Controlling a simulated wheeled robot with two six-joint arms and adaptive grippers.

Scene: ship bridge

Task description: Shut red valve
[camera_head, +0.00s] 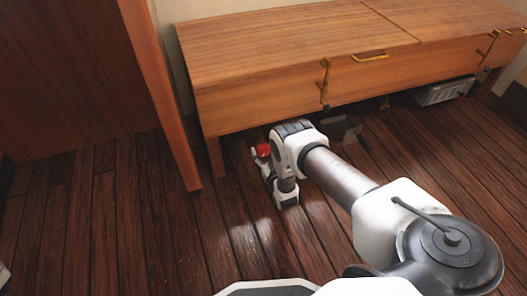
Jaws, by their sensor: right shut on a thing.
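The red valve (263,150) shows as a small red piece low in front of the wooden bench, near its left leg. My right arm reaches in from the lower right, and my right gripper (262,161) is at the valve, shut on it. The gripper and wrist hide much of the valve, so its turn angle cannot be told. My left gripper is not in view.
The wooden bench (290,47) with brass latches spans the back. A grey box (444,92) sits under its right part. A wooden post (163,95) and panel stand at the left. The plank floor (130,235) at the lower left is clear.

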